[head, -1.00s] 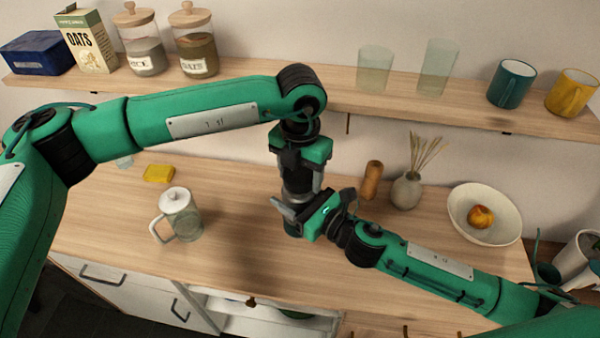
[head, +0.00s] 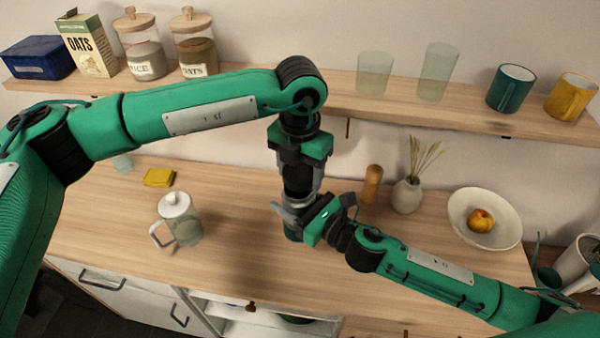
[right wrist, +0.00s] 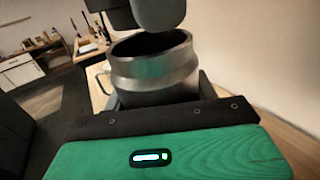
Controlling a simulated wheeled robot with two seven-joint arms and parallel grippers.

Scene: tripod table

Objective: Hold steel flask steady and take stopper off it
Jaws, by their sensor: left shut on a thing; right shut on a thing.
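The steel flask (head: 299,203) stands upright above the worktop in the middle of the head view, partly hidden by my grippers. In the right wrist view the flask (right wrist: 160,72) shows a steel collar and an open, dark mouth. My right gripper (head: 294,216) is shut around the flask's body from the right. My left gripper (head: 299,178) points down over the flask and is shut on the black stopper (head: 298,186). Dark and grey parts hang over the mouth in the right wrist view, apart from the rim; which is stopper and which is finger I cannot tell.
A glass pot with a white lid (head: 183,226) and a yellow block (head: 159,177) are left of the flask. A wooden mill (head: 372,184), a vase (head: 406,196) and a bowl with fruit (head: 458,222) are right. A shelf (head: 335,97) runs behind.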

